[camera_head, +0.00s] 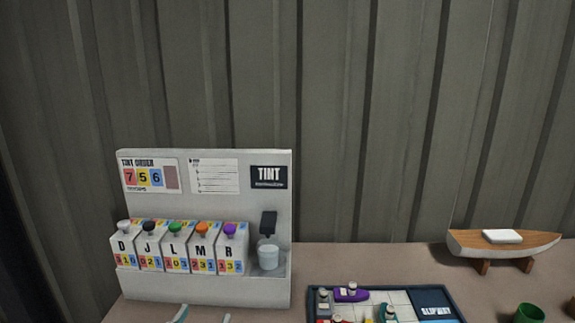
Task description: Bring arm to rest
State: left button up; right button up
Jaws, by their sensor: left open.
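My left gripper (203,317) shows only as two fingertips at the bottom edge, in front of the tint station (206,292). The tips are apart, and nothing shows between them. The rest of that arm is below the picture. My right gripper is not in view.
The station holds several lettered bottles (175,250) with coloured knobs and a clear cup (268,257) under a dark spout. A board (437,300) with small pieces, a green cup (527,313) and a model boat (503,244) stand to the right. The bench between station and boat is clear at the back.

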pick_arm(q)
jog(key=s+a+f+n+g+y, duration=0.1)
jog(key=s+a+f+g, duration=0.1)
jog(key=s+f+g, duration=0.45)
jog(key=s+a+f+g, duration=0.15)
jog(key=s+f, duration=0.25)
jog(key=f, duration=0.5)
jog(key=s+f+g, duration=0.5)
jog(key=s+f, duration=0.3)
jog(key=s, duration=0.6)
notch_tip(320, 180, down, 25)
jog(key=g, duration=0.1)
jog(key=s+a+f, duration=0.2)
jog(key=s+f, duration=0.6)
jog(key=s, duration=0.1)
jog(key=s+a+f+g, duration=0.1)
jog(key=s+f, duration=0.8)
jog(key=shift+s+a+f+m, duration=0.2)
jog(key=shift+a+m, duration=0.15)
jog(key=shift+m, duration=0.05)
